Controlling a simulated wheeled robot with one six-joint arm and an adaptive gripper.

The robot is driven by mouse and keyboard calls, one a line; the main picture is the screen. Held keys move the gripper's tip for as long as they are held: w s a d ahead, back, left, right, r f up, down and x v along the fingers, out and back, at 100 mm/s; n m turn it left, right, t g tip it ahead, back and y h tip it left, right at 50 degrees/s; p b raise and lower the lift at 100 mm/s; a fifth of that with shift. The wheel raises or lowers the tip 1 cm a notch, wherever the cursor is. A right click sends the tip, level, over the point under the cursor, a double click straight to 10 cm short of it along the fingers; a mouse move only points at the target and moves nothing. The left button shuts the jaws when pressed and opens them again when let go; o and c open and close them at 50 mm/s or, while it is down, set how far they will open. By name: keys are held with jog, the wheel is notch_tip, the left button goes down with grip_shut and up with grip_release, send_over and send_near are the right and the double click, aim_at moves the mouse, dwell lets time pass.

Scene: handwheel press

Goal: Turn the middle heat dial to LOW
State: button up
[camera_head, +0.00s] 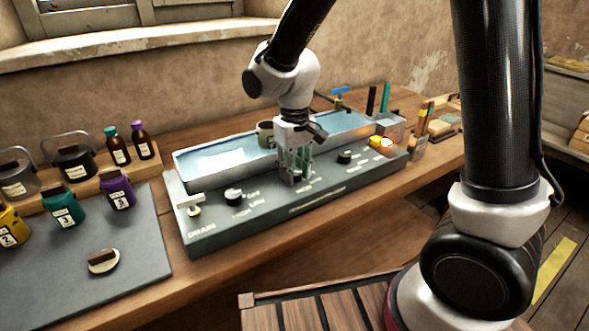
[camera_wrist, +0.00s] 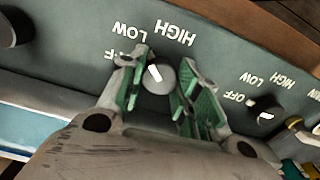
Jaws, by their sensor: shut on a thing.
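The middle heat dial (camera_wrist: 160,82) shows in the wrist view as a round knob with a white pointer mark. OFF, LOW and HIGH labels around it appear upside down. The mark slants up and left, toward the LOW label (camera_wrist: 133,32). My gripper (camera_wrist: 164,66) has its green-padded fingers on both sides of the knob and is shut on it. In the head view my gripper (camera_head: 295,176) points down onto the middle of the grey control panel (camera_head: 222,230). It hides most of the middle dial there.
The left dial (camera_head: 233,196) and right dial (camera_head: 344,157) flank my gripper. A water-filled trough (camera_head: 215,165) with a mug (camera_head: 265,134) stands behind the panel. Bottles and jars are at left. A mat (camera_head: 140,265) has free room at front left.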

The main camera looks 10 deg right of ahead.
jog(key=shift+m, duration=0.3)
jog(key=o, duration=1)
notch_tip(320, 180, up, 12)
dwell(0.4)
